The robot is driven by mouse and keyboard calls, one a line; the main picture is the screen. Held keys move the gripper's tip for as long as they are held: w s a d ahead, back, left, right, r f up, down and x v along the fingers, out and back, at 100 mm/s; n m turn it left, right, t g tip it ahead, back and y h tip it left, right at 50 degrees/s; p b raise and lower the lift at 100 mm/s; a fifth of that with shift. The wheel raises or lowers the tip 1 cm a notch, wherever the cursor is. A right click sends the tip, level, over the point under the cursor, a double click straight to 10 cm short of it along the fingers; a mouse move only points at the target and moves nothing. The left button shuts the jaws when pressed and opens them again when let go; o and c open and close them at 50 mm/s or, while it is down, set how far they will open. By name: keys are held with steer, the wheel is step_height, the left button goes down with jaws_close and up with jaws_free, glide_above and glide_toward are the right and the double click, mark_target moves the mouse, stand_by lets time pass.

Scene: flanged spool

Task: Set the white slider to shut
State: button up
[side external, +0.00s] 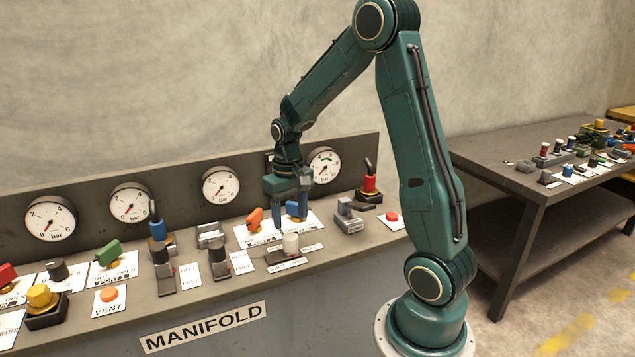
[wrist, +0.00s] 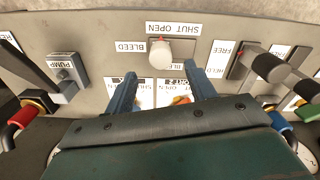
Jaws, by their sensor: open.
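The white slider (side external: 290,243) is a pale rounded knob on a low dark base near the front of the panel. In the wrist view the white slider (wrist: 172,51) stands just beyond the fingertips, beside a SHUT OPEN label (wrist: 173,29) and a BLEED label (wrist: 131,46). I cannot tell surely which end of its travel it is at. My gripper (side external: 288,221) points down above the panel, slightly behind the slider. In the wrist view my gripper (wrist: 160,80) has its two blue fingers wide apart, with nothing between them, and not touching the slider.
An orange handle (side external: 255,219) stands left of my gripper, a blue handle partly behind it. A grey block switch (side external: 348,216) and red-collared lever (side external: 369,187) stand to the right. Gauges (side external: 221,186) line the back.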

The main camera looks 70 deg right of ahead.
mark_target(291, 237)
steer(key=shift+f, duration=3.8)
steer(key=shift+c, duration=0.2)
jaws_close()
steer(key=shift+w+a, duration=1.8)
steer(key=shift+c, duration=1.1)
jaws_free()
steer(key=shift+o, duration=1.3)
steer(key=shift+r, duration=0.15)
